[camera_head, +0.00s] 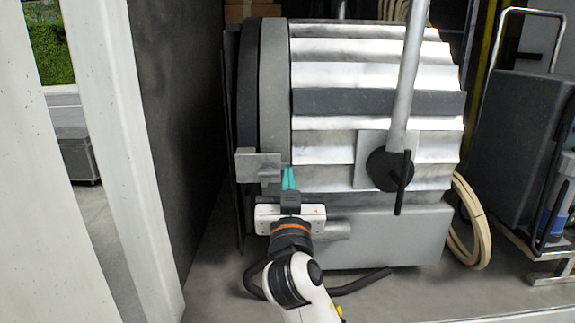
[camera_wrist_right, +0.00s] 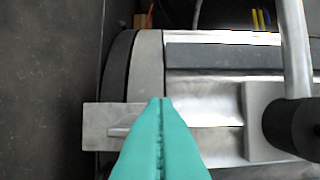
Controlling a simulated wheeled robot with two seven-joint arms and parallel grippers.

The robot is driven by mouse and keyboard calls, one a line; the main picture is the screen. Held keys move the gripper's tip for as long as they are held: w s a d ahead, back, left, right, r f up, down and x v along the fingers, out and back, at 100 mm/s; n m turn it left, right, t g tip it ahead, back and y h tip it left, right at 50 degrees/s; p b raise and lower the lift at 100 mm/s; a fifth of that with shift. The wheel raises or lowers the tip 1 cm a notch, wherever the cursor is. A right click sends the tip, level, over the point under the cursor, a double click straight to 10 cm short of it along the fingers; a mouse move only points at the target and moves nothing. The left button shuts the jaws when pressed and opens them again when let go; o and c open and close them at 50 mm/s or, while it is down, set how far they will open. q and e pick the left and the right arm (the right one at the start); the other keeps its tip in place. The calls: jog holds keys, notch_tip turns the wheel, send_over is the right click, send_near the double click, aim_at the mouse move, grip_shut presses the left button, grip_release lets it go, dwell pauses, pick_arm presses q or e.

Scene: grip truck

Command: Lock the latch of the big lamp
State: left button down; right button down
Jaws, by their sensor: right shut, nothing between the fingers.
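The big lamp (camera_head: 375,100) is a large ribbed silver drum lying on its side, with a grey front ring at its left. Its latch (camera_head: 258,165) is a grey metal block at the left edge of the drum. The latch also shows in the right wrist view (camera_wrist_right: 105,122), just left of the fingers. My right gripper (camera_head: 288,178) has teal fingers, shut and empty, close to the right side of the latch. In the right wrist view the fingertips (camera_wrist_right: 160,101) lie over the grey ring's edge. I cannot tell whether they touch it. My left gripper is not in view.
A pole with a dark round clamp and handle (camera_head: 390,170) stands on the lamp's side, right of my gripper. A dark wall panel (camera_head: 180,120) stands close on the left. A black cable lies on the floor below. A coiled beige hose (camera_head: 478,225) and a cart (camera_head: 520,140) are at right.

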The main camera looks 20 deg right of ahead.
notch_tip(320, 180, up, 4)
jog(key=p, duration=0.5)
send_over(288, 165)
jog(key=s, duration=0.2)
jog(key=shift+a+f, duration=0.2)
jog(key=shift+f, duration=1)
jog(key=shift+a+f, duration=0.2)
jog(key=shift+f, duration=1)
